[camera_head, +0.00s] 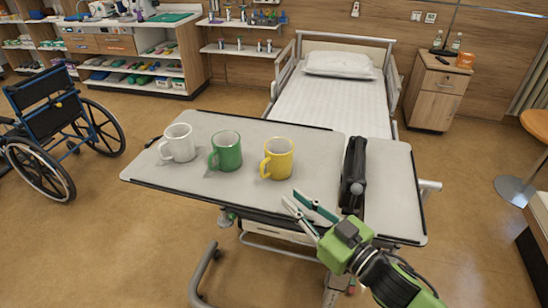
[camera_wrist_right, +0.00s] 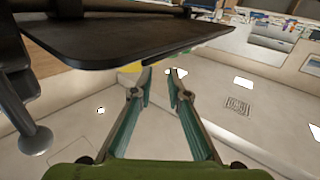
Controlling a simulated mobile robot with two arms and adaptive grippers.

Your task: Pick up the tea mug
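Three mugs stand upright in a row on the grey overbed table (camera_head: 330,140): a white mug (camera_head: 178,143) at the left, a green mug (camera_head: 225,151) in the middle and a yellow mug (camera_head: 277,158) at the right. Nothing visible marks which is the tea mug. My right gripper (camera_head: 291,196) is open and empty near the table's front edge, just below and right of the yellow mug. Its parted green fingers also show in the right wrist view (camera_wrist_right: 161,74), with a yellow patch partly hidden behind them. My left gripper is not in view.
Behind are a bed (camera_head: 330,100) and a bedside cabinet (camera_head: 435,95). A wheelchair (camera_head: 50,115) stands at the left. The table's left end is clear.

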